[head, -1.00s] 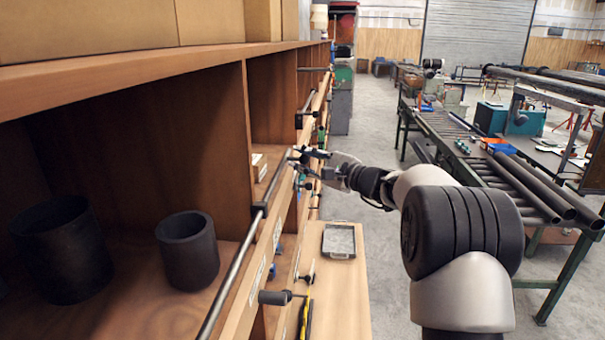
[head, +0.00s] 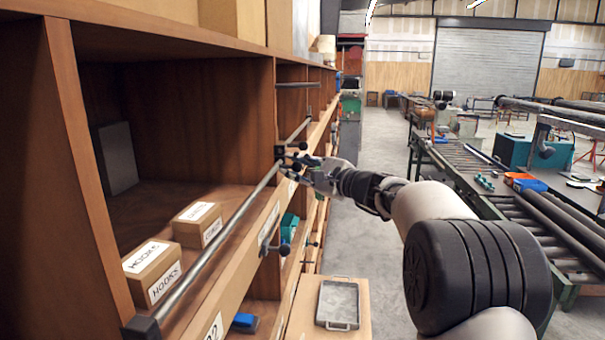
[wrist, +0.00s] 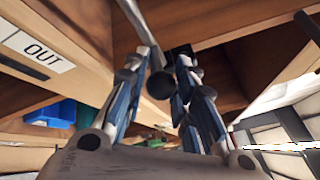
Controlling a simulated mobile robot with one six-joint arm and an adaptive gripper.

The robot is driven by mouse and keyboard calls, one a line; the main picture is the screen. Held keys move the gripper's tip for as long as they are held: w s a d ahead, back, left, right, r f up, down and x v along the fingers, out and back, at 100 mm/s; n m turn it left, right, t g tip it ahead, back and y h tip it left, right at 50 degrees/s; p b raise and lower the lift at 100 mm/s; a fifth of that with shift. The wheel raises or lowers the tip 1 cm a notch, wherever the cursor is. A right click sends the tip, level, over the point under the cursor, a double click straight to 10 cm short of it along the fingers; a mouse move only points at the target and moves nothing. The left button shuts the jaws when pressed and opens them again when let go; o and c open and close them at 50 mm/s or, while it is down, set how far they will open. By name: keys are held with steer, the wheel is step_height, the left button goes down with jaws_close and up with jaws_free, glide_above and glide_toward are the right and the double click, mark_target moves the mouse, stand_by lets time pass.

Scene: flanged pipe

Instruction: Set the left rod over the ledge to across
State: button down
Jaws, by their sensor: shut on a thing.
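The left rod (head: 215,240) is a thin grey bar over the front ledge (head: 225,285) of the shelf. In the head view it slants from a black bracket (head: 142,328) at the lower left up to my gripper (head: 300,168), close to black fittings (head: 291,148). In the wrist view the grey bar (wrist: 132,15) comes down from the top to a round black end (wrist: 160,85), between the blue fingers of my gripper (wrist: 167,95). The fingers are shut on the rod by this end. They partly hide the grip and the far end in the head view.
Labelled boxes (head: 153,270) stand in the shelf behind the rod. Another bar (head: 297,85) sticks out higher up. A handled bar (head: 270,240) is below the ledge. A grey tray (head: 338,303) lies on a low wooden surface. The aisle floor (head: 375,245) is clear.

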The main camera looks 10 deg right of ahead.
steer(key=shift+w+d+r, duration=0.1)
steer(key=shift+d+r, duration=0.05)
steer(key=shift+r, duration=0.25)
steer(key=c, duration=1.7)
jaws_free()
steer(key=o, duration=0.4)
steer(key=shift+w+f, duration=0.2)
steer(key=shift+f, duration=0.05)
steer(key=shift+c, duration=0.2)
steer(key=shift+s, duration=0.15)
steer(key=v, duration=1.2)
